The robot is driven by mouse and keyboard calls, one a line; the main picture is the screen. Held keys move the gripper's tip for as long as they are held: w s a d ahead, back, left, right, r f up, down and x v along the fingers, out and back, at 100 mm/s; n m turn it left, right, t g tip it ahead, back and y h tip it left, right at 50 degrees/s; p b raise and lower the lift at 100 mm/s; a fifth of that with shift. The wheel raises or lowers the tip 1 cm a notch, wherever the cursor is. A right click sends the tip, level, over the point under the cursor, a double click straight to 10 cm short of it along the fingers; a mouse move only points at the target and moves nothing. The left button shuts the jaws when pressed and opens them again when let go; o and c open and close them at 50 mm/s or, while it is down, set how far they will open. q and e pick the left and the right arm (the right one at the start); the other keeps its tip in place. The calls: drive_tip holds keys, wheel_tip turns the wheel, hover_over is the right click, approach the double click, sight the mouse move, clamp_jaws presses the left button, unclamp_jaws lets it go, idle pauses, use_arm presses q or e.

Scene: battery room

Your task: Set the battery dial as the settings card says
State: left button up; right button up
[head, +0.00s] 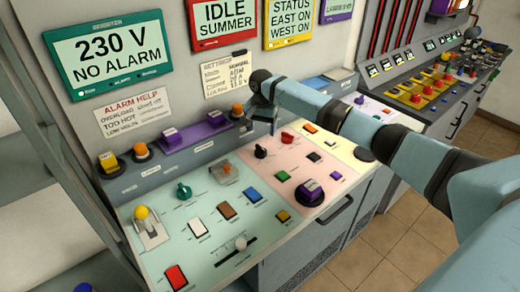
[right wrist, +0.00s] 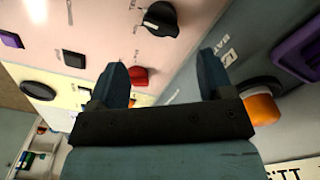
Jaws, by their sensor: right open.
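The settings card (head: 228,74) is on the upright wall panel, with small print; I make out "NORMAL" and "20 A", the rest is unclear. My right gripper (head: 262,126) is open and empty, just above the console near the wall panel. A black dial with a pointer (head: 260,151) is below it on the pink section; in the right wrist view the black dial (right wrist: 160,18) is beyond the fingertips, apart from them. A label beginning "BATT" is beside the right finger in that view. I cannot tell which dial is the battery dial. My left gripper is out of view.
A red knob (head: 287,138) is close beside the black dial. An orange button (head: 237,111) is behind the gripper. A display (head: 108,52) reads "230 V NO ALARM".

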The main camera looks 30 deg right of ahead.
sight(261, 147)
wheel_tip(261, 147, down, 10)
drive_tip(key=shift+w+r, duration=0.1)
drive_tip(key=shift+r, duration=0.05)
drive_tip(key=c, duration=0.8)
